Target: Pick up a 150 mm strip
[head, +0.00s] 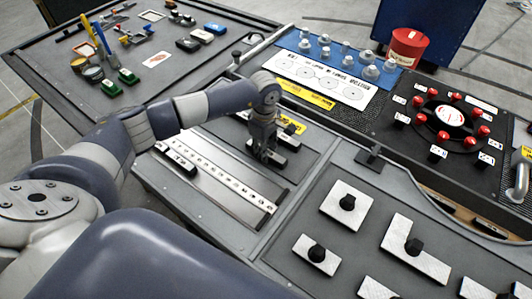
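My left gripper (264,152) points down over a grey recessed tray (227,128) in the middle of the bench. Dark pieces show right at its fingertips; I cannot tell which are fingers and which are parts lying there. Whether the fingers are open or shut, or hold anything, is unclear. A long light metal bar with a row of holes or marks (222,179) lies in front of the gripper, apart from it. No strip can be made out as 150 mm long. My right gripper is not in view.
Metal plates with black knobs (346,206) lie at the front right. A black panel with red knobs (450,117) and a red container (406,47) stand at the back right. Tools and small parts cover a dark table (128,38) at the back left.

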